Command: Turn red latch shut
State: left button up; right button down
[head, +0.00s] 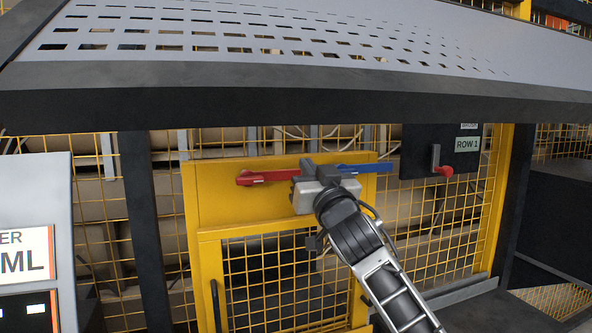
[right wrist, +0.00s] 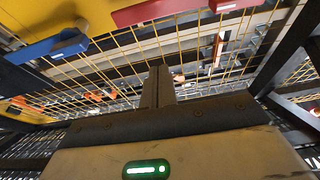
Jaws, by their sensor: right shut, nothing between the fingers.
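The red latch (head: 265,177) is a flat red lever lying nearly level on the yellow top panel of a mesh gate, its free end to the left. My right gripper (head: 309,168) is shut and empty in front of the panel, and it hides the latch's right end. Whether it touches the latch I cannot tell. In the right wrist view the shut fingers (right wrist: 158,86) point toward the mesh, and a red bar (right wrist: 150,10) shows beyond them at the top. My left gripper is not in view.
A blue lever (head: 364,168) lies right of my gripper and also shows in the right wrist view (right wrist: 47,46). A dark box with a red-tipped handle (head: 443,171) is farther right. A perforated grey shelf (head: 300,75) overhangs the gate. A white-grey cabinet (head: 45,190) stands left.

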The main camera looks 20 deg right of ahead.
notch_tip(320, 180, up, 3)
jog(key=p, duration=0.1)
send_over(278, 177)
jog(key=s+d, duration=0.2)
jog(key=d, duration=0.2)
jog(key=shift+a+f+b, duration=0.15)
jog(key=shift+f+b, duration=0.05)
jog(key=shift+f, duration=0.9)
jog(key=shift+a+f+b, duration=0.1)
jog(key=shift+f+b, duration=0.05)
jog(key=shift+f, duration=0.95)
